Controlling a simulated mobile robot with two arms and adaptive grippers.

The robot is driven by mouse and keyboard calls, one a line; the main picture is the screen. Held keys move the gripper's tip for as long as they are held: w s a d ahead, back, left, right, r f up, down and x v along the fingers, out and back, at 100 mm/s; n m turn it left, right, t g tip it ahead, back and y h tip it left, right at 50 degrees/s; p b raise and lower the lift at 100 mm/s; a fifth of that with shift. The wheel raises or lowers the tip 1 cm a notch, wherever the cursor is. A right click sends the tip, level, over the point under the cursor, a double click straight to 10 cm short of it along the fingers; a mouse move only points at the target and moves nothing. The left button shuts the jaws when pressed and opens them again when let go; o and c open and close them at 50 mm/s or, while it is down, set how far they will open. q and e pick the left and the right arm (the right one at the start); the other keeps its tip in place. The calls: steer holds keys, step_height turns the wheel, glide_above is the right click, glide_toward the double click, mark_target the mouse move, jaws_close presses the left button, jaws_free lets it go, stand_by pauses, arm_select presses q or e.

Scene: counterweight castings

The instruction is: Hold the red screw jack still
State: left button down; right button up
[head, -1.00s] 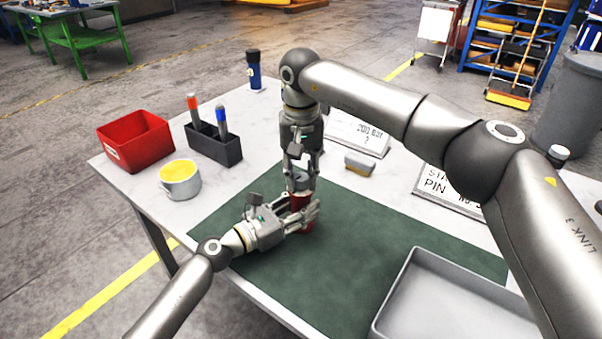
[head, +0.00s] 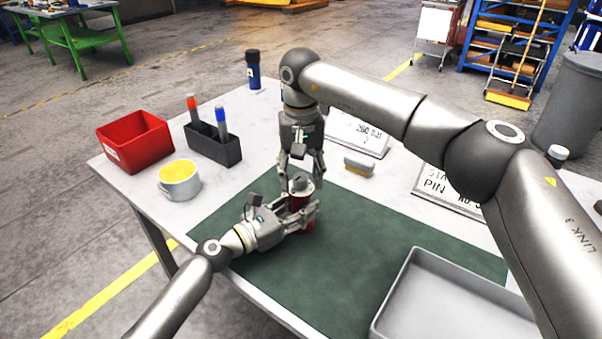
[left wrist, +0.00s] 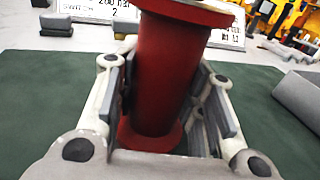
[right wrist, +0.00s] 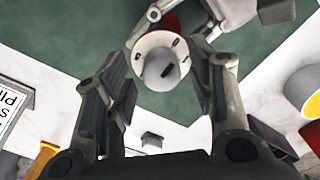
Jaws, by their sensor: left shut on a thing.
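The red screw jack (head: 304,214) stands upright on the green mat (head: 350,270), with a grey head on top. It fills the middle of the left wrist view (left wrist: 165,75), between the finger pads. My left gripper (head: 303,217) is shut on its red body from the side, low over the mat. My right gripper (head: 301,178) points down at the jack's head from above. In the right wrist view, its fingers (right wrist: 170,95) are spread apart, and the grey head (right wrist: 160,65) with a dark slot shows between and beyond the tips, apparently not gripped.
A grey tray (head: 400,290) lies at the front right of the table. A mug (head: 180,188), a red bin (head: 135,155) and a pen holder (head: 228,155) stand at the left. A brush-like block (head: 359,165) and signs (head: 440,190) lie behind the mat.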

mark_target(301, 176)
step_height(301, 176, up, 12)
stand_by(0.6)
arm_select(q)
steer(key=c, duration=0.9)
jaws_free()
steer(key=shift+o, duration=0.2)
steer(key=shift+a, duration=0.1)
